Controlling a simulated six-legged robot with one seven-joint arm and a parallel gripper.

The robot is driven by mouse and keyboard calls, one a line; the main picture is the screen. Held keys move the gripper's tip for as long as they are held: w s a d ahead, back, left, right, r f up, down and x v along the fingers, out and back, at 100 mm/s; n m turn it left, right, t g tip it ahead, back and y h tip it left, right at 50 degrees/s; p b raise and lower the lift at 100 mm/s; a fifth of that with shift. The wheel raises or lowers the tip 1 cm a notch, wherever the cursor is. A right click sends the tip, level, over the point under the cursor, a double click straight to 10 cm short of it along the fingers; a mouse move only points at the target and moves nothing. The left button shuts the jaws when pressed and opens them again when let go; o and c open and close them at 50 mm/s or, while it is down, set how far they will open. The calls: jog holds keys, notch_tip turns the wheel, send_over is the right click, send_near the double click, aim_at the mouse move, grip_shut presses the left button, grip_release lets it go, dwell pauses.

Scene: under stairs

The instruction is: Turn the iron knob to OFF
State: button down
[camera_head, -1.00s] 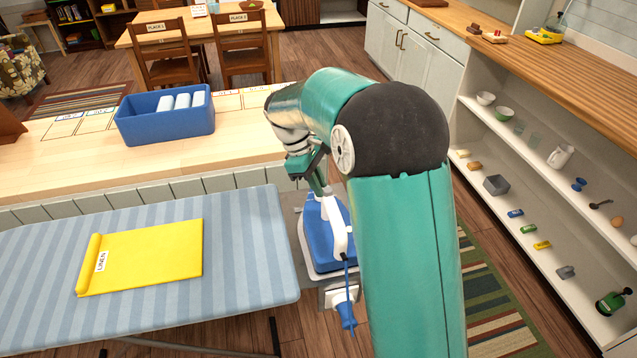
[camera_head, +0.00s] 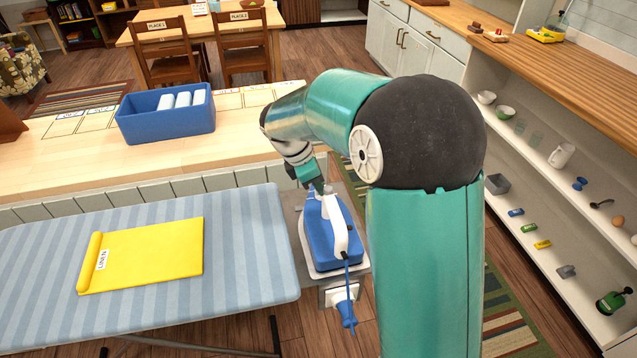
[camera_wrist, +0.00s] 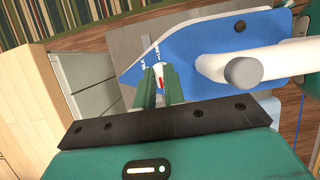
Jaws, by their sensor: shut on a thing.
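The iron (camera_head: 328,232), blue with a white handle, rests on a grey plate (camera_head: 352,205) at the right end of the ironing board. In the wrist view the blue iron body (camera_wrist: 205,40) and its white handle (camera_wrist: 265,62) fill the upper right. The iron knob (camera_wrist: 158,76), white with a red mark, sits between the green fingers of my gripper (camera_wrist: 158,88). My gripper is shut on it. In the head view my gripper (camera_head: 316,186) is at the far end of the iron and hides the knob. Its setting cannot be read.
A yellow cloth (camera_head: 150,255) labelled LINEN lies on the striped ironing board (camera_head: 245,270). A blue bin (camera_head: 165,125) with white rolls stands on the wooden counter behind. The iron's blue cord (camera_head: 347,315) hangs at the front. Shelves with small items are at the right.

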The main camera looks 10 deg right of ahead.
dwell(0.3)
jog(key=c, duration=1.5)
grip_release()
jog(key=v, duration=1.4)
jog(key=shift+d, duration=0.1)
jog(key=shift+s, duration=0.1)
jog(key=s+d+m+t+y, duration=0.1)
jog(key=s+d+m+t, duration=0.1)
jog(key=s+m, duration=0.4)
jog(key=s+d+m+t+y, duration=0.1)
jog(key=s+d+m+y, duration=0.1)
jog(key=s+m, duration=0.4)
jog(key=s+d+m+t+y, duration=0.1)
jog(key=s+m, duration=0.5)
jog(key=s, duration=0.7)
jog(key=shift+s+d+r+t+y, duration=0.1)
jog(key=shift+s+d+t+y, duration=0.15)
jog(key=shift+d+t, duration=0.45)
